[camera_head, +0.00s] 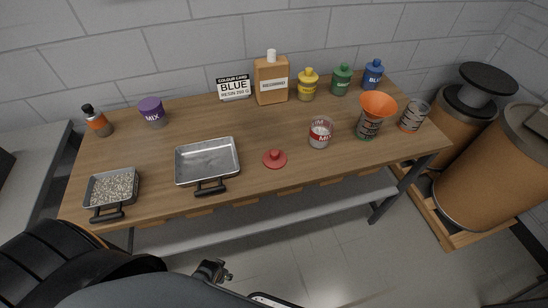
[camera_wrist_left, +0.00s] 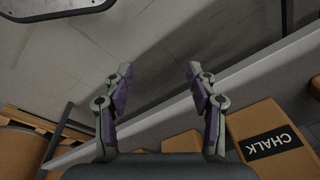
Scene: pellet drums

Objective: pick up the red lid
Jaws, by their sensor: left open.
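The red lid (camera_head: 275,158), a small round disc with a knob on top, lies on the wooden table near its front edge, right of the empty metal tray. Nothing covers it in the head view, and it does not show in the left wrist view. My left gripper (camera_head: 215,271) shows small and partly hidden at the bottom of the head view, in front of the table and apart from the lid. In the left wrist view my left gripper (camera_wrist_left: 158,78) is open with nothing between its fingers. My right gripper is not in view.
Left of the lid are the empty tray (camera_head: 207,180) and a pellet-filled tray (camera_head: 91,189). Right of it are a clear red-banded cup (camera_head: 320,143) and an orange funnel (camera_head: 377,105). Bottles line the back. A box marked CHALK (camera_wrist_left: 262,143) lies low beside a grey ledge.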

